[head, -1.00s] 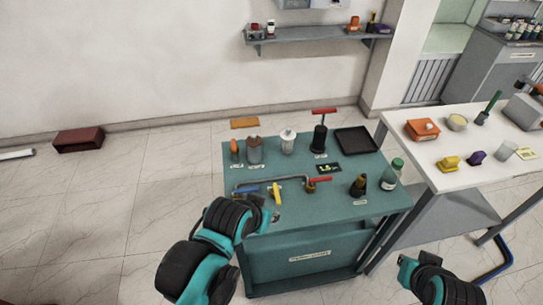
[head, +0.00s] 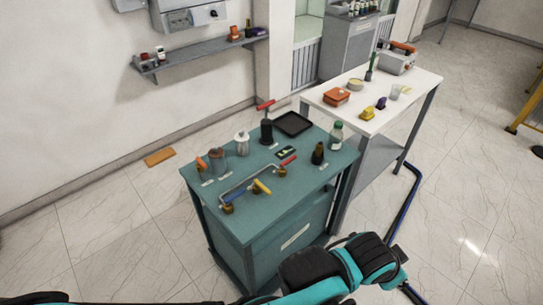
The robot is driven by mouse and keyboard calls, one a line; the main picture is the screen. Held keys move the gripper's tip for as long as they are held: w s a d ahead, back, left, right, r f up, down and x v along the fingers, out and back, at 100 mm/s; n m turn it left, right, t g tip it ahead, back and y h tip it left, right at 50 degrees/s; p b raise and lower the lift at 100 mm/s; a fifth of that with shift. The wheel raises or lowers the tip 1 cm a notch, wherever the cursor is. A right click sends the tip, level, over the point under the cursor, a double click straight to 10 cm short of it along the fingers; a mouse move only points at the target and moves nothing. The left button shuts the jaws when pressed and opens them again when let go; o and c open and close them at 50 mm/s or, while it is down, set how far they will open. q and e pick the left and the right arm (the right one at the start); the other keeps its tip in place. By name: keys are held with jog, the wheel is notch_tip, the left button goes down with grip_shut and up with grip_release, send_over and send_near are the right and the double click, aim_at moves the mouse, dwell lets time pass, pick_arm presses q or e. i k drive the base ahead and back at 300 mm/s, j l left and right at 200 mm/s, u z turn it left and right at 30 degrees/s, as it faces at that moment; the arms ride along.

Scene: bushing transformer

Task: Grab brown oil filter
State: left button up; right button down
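On the teal table (head: 285,205) a brownish-grey cylinder (head: 217,159) stands upright at the back left; it looks like the brown oil filter, but its small size leaves this uncertain. A silver-white canister (head: 242,144) stands to its right, and an orange-topped item (head: 201,164) to its left. My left arm comes in along the bottom. Its gripper (head: 394,282) is at the lower right, in front of the table and well away from the cylinder; its fingers are too unclear to judge. My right gripper cannot be made out.
The table also holds a red-handled black pump (head: 266,130), a black tray (head: 293,124), a green-capped bottle (head: 336,136) and a bent pipe with valves (head: 248,182). A white table (head: 400,97) adjoins it. A blue hose (head: 408,208) lies on the floor at right.

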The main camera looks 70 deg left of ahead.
aim_at(216, 152)
jog(key=k+j+z, duration=0.1)
jog(key=z, duration=0.25)
jog(key=k+z, duration=0.55)
jog(key=z, duration=0.2)
jog(key=k+j+u, duration=0.1)
jog(key=k+j, duration=0.55)
jog(key=k, duration=0.15)
